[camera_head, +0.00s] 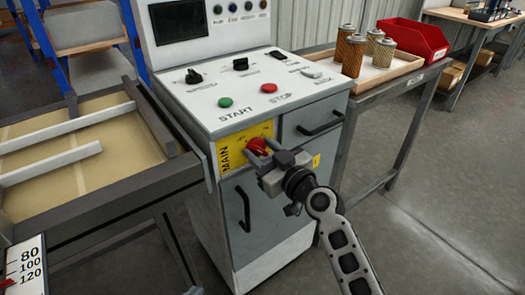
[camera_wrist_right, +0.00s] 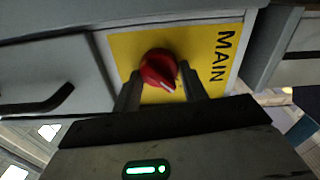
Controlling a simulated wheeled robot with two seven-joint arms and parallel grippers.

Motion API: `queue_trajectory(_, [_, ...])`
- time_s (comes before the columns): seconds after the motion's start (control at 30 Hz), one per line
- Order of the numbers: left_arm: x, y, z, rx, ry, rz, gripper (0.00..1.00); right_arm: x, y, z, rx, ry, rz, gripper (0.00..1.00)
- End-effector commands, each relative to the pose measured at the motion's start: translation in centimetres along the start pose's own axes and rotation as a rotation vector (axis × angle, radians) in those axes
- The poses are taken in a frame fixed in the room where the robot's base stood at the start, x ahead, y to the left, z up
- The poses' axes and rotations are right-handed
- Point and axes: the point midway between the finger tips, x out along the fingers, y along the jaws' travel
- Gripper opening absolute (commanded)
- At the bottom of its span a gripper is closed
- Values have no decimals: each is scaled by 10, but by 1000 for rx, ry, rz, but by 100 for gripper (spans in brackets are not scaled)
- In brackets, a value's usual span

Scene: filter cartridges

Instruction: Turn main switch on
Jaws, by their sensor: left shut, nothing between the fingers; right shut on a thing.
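The main switch is a red rotary knob (camera_head: 257,146) on a yellow plate (camera_head: 228,158) marked MAIN, on the front of the grey control cabinet. The wrist view shows the knob (camera_wrist_right: 158,66) with a white pointer mark slanting to the lower right of that picture. My right gripper (camera_head: 265,152) reaches in from the lower right and is shut on the knob, with a finger on either side of it in the wrist view (camera_wrist_right: 161,82). The fingers hide part of the knob in the head view. My left gripper is in neither view.
The cabinet top has a green START button (camera_head: 225,102), a red STOP button (camera_head: 269,88) and black knobs. A framed bed (camera_head: 100,229) adjoins at left. At right, a bench holds a tray (camera_head: 378,78) with cartridges and a red bin (camera_head: 414,38).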

Motion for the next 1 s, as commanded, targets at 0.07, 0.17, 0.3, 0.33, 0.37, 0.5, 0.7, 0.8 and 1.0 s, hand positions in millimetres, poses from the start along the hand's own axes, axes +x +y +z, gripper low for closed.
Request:
queue_trajectory(0.07, [0, 0, 0, 0, 0, 0, 0, 0, 0, 0, 41, 0, 0, 20])
queue_trajectory(0.17, [1, 0, 1, 0, 0, 0, 0, 0, 1, 1, 108, 0, 1, 20])
queue_trajectory(0.3, [1, 0, 1, 0, 0, 0, 0, 0, 1, 1, 229, -1, -1, 20])
queue_trajectory(0.33, [1, 0, 1, 0, 0, 0, 0, 0, 1, 1, 257, -1, -1, 20])
queue_trajectory(0.37, [1, 0, 1, 0, 0, 0, 0, 0, 1, 1, 285, -1, -1, 20])
queue_trajectory(0.5, [1, 0, 1, 1, 0, 0, 0, 0, 2, 1, 418, -1, 0, 20])
queue_trajectory(0.7, [0, 0, 0, 0, 0, 1, 0, 0, 3, 1, 609, -1, 0, 20])
queue_trajectory(0.8, [0, 0, 0, 0, -1, 1, 0, 0, 3, 1, 704, -2, 0, 20])
queue_trajectory(1.0, [-1, 1, -1, -2, -3, 1, 0, 0, 3, 2, 896, -2, 0, 20])
